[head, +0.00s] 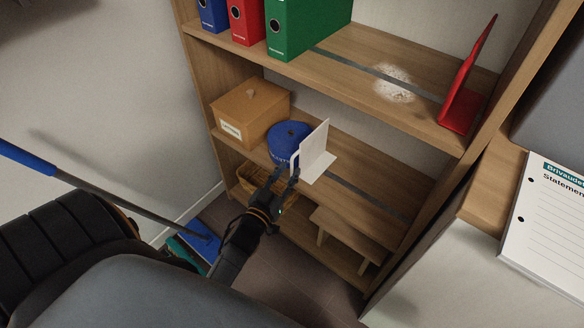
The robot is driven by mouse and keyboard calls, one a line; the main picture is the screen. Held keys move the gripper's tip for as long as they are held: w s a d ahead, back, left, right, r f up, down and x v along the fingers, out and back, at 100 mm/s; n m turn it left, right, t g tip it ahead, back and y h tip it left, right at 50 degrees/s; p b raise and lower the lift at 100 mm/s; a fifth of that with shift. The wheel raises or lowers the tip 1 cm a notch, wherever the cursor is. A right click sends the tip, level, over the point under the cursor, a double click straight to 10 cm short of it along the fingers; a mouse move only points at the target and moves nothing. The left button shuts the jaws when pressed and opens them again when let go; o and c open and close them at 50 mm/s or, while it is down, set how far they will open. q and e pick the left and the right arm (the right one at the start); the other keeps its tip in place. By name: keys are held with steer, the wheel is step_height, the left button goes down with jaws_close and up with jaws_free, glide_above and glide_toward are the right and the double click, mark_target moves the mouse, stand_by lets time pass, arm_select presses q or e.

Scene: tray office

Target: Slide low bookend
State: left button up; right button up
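The low bookend (313,158) is a white L-shaped piece. It stands upright on the lower of the two large shelves, just right of a round blue tin (289,138). My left gripper (286,175) is at the front edge of that shelf, just in front and to the left of the bookend. Its fingers look apart, with nothing seen between them. I cannot tell whether a fingertip touches the bookend. A dark strip (365,197) runs along the shelf to the right of the bookend. My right gripper is not in view.
The shelf right of the bookend is clear. Above are binders (305,28), a white powdery patch (393,83) and a red bookend (466,95). Below are a basket (247,177) and a small wooden stand (350,228).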

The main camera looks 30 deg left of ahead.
mark_target(292, 167)
arm_select(q)
steer(key=shift+w+a, duration=0.2)
steer(key=shift+w, duration=1.4)
jaws_close()
